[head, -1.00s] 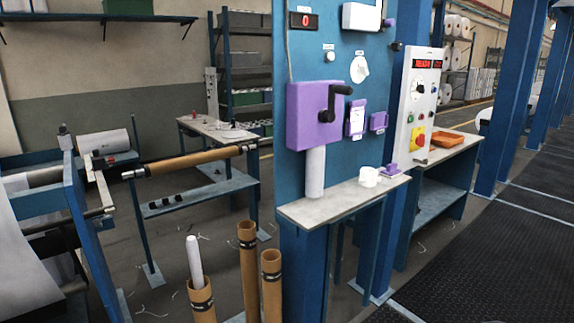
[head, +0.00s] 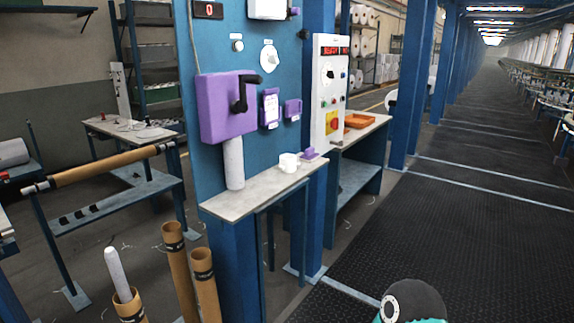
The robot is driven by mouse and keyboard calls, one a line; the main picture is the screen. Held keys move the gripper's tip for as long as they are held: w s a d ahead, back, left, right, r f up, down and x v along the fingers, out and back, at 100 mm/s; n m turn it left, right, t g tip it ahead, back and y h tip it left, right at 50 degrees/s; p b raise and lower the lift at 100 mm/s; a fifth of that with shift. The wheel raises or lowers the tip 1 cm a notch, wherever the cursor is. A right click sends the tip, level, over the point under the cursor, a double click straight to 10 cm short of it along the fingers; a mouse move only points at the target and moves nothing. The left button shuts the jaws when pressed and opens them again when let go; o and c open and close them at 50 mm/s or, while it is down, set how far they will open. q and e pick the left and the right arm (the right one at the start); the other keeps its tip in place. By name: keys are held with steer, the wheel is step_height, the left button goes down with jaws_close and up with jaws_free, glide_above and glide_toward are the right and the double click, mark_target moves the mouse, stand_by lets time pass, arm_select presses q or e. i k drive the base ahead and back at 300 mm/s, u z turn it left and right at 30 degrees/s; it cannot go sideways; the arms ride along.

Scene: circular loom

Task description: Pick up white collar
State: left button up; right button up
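The white collar (head: 289,162) looks like a short white ring or cup. It sits on the narrow grey shelf (head: 250,192) fixed to the blue panel, beside a small purple piece (head: 310,154). A dark rounded part with a teal edge, likely my own arm, shows at the bottom right of the head view, well below the shelf and apart from the collar. No gripper fingers are in view.
A purple box with a black crank (head: 226,108) is on the blue panel (head: 268,75), with a white tube (head: 233,163) below it. Cardboard tubes (head: 180,270) stand at lower left. A control box (head: 331,90) and orange tray (head: 359,121) are behind. The dark floor at right is clear.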

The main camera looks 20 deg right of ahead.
mark_target(288, 163)
steer(key=u, duration=1)
steer(key=i, duration=0.15)
steer(key=z, duration=3.05)
steer(key=i, duration=4.9)
steer(key=u, duration=0.35)
